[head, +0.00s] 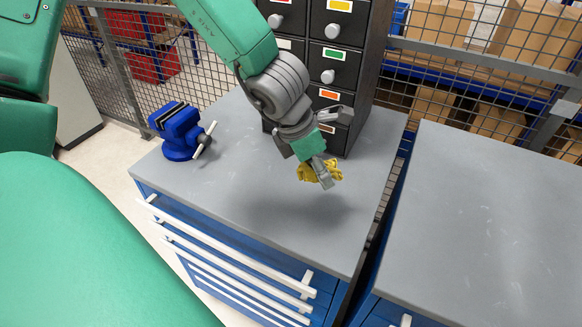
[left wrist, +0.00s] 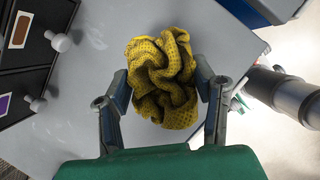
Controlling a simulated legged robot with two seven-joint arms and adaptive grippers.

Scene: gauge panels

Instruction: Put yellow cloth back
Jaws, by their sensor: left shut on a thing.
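The yellow cloth (head: 322,170) is a crumpled, dimpled bundle held over the grey top of the blue workbench (head: 240,200). My left gripper (head: 318,174) is shut on it, and a shadow lies on the bench top below. In the left wrist view the cloth (left wrist: 163,78) sits between the two fingers of my left gripper (left wrist: 162,95). The fingers stay apart with the cloth bunched between them. My right gripper is in neither view.
A black drawer cabinet (head: 345,60) with white knobs and coloured labels stands at the back of the bench. A blue vise (head: 178,130) sits at the bench's left. A second grey-topped bench (head: 490,220) at right is clear. Mesh fencing (head: 470,45) runs behind.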

